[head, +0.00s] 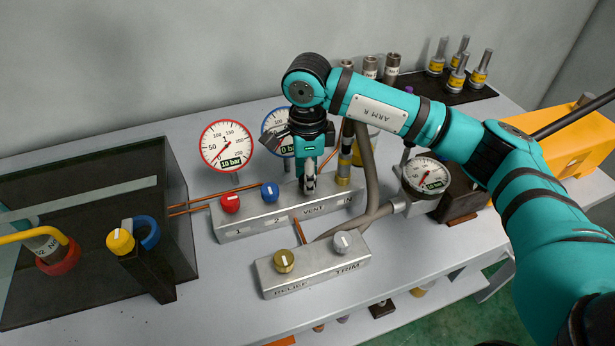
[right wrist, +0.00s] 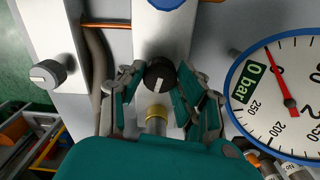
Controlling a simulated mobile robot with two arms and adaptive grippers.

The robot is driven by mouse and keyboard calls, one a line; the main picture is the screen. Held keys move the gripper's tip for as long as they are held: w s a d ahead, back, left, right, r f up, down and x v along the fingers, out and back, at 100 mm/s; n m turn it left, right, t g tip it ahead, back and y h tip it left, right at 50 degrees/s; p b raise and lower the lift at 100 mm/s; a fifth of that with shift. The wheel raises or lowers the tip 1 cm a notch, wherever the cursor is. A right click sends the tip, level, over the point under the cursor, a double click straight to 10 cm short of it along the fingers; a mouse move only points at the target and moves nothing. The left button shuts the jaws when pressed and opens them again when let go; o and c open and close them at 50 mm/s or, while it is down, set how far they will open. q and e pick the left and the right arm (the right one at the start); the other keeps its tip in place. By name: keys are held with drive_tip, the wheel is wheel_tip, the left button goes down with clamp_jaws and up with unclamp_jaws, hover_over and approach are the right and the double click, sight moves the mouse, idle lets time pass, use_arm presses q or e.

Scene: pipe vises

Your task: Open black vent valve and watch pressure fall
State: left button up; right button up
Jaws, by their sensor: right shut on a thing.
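The black vent valve knob (right wrist: 160,74) sits between the fingers of my right gripper (right wrist: 158,78) in the right wrist view; the fingers are shut on it. A short white mark shows on the knob. In the head view my right gripper (head: 309,186) reaches down onto the manifold block (head: 262,221) by the word VENT and hides the knob. The red-rimmed gauge (head: 227,146) displays 10 bar. The blue-rimmed gauge (head: 275,122) is partly hidden behind my gripper; in the right wrist view this gauge (right wrist: 282,97) displays 0 bar. My left gripper is out of view.
Red (head: 230,204) and blue (head: 270,192) knobs stand left of my gripper. A front block carries the brass relief knob (head: 284,261) and grey trim knob (head: 342,242). A third gauge (head: 426,173) stands right. A dark clear-walled box (head: 85,215) fills the left.

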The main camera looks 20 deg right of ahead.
drive_tip(key=shift+w+r, duration=0.1)
drive_tip(key=o, duration=1.1)
drive_tip(key=shift+o, duration=0.2)
wheel_tip(320, 180, up, 12)
